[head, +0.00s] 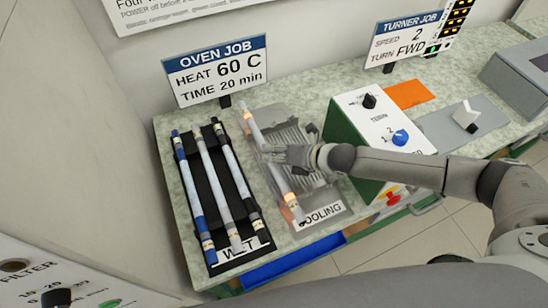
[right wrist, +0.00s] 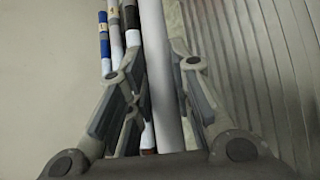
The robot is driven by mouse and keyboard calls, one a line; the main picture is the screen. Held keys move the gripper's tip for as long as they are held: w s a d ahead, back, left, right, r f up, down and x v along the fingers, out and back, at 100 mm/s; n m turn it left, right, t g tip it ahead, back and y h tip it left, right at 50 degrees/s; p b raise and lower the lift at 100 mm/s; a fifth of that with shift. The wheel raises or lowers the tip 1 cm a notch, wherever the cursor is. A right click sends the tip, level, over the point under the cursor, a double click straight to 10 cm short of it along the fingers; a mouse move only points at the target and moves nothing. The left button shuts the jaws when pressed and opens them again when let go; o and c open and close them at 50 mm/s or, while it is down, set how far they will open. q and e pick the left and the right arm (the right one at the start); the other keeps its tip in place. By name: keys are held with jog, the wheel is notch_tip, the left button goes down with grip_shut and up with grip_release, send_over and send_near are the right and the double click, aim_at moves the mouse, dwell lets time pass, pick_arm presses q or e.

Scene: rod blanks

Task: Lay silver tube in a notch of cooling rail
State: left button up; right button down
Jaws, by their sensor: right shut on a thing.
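The silver tube (head: 279,181) is a long pale grey rod with warm orange light on its end bands. My right gripper (head: 271,155) is shut on it around its middle. It lies along the left side of the ridged grey cooling rail (head: 312,172); I cannot tell whether it is in a notch or above it. In the right wrist view the tube (right wrist: 160,70) runs between the fingers of my right gripper (right wrist: 162,95), with the ridged rail (right wrist: 255,70) to the right. My left gripper is not in view.
A black WET rack (head: 257,247) with several rods, blue-, grey- and black-ended, stands left of the rail. A green and white turner box (head: 360,125) stands close on the right. Behind is the OVEN JOB sign (head: 215,72). A blue bin edge (head: 295,260) is in front.

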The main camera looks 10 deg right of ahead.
jog(key=f, duration=0.3)
jog(key=shift+w+d+f, duration=0.15)
jog(key=shift+w+f, duration=0.05)
jog(key=shift+f, duration=0.15)
jog(key=c, duration=1.3)
grip_release()
